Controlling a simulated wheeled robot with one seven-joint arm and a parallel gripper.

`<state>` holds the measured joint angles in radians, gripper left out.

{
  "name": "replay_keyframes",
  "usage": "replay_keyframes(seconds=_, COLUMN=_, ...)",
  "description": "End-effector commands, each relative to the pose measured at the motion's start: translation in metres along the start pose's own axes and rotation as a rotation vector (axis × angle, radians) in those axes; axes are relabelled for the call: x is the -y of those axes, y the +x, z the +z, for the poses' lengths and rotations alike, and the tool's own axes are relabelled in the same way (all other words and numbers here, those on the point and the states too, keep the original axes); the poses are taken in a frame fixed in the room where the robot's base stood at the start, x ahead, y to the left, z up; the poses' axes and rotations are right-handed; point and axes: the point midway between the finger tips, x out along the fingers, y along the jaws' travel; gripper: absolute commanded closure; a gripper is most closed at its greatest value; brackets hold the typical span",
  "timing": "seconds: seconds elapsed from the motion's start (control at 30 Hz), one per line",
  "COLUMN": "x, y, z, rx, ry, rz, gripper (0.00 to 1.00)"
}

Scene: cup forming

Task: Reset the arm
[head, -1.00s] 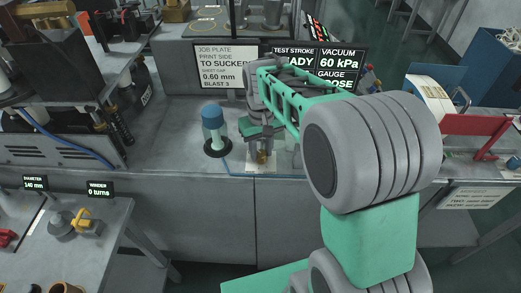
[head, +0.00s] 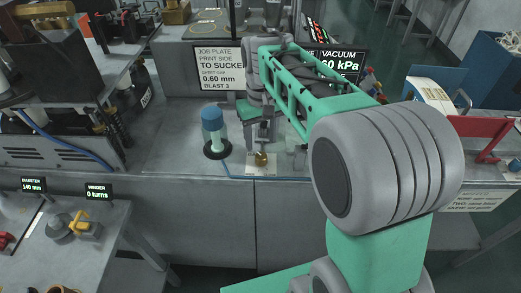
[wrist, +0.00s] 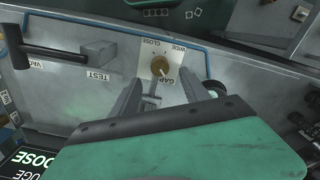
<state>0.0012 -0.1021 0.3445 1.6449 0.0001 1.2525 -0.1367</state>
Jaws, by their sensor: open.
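My gripper (head: 258,135) is open and empty, hanging above the bench front just behind a small brass knob (head: 261,158). In the wrist view its two grey fingers (wrist: 160,78) point toward the brass gap knob (wrist: 160,66), which sits between and beyond the tips, apart from them. The knob stands on a pale plate marked GAP, WIDE and CLOSE. My green and grey arm reaches from the lower right across the head view and covers part of the displays behind.
Behind are a job-plate sign (head: 219,68) and a vacuum display (head: 345,62) reading 60 kPa, partly covered. A black handle (wrist: 45,52) and a grey TEST block (wrist: 100,52) lie left of the knob.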

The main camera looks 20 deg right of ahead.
Motion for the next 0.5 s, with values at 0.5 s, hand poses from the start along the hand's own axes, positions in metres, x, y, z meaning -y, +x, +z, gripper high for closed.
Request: replay_keyframes(seconds=0.5, x=0.0, y=-0.019, z=0.0, rx=0.001, ry=0.001, rz=0.0, gripper=0.46)
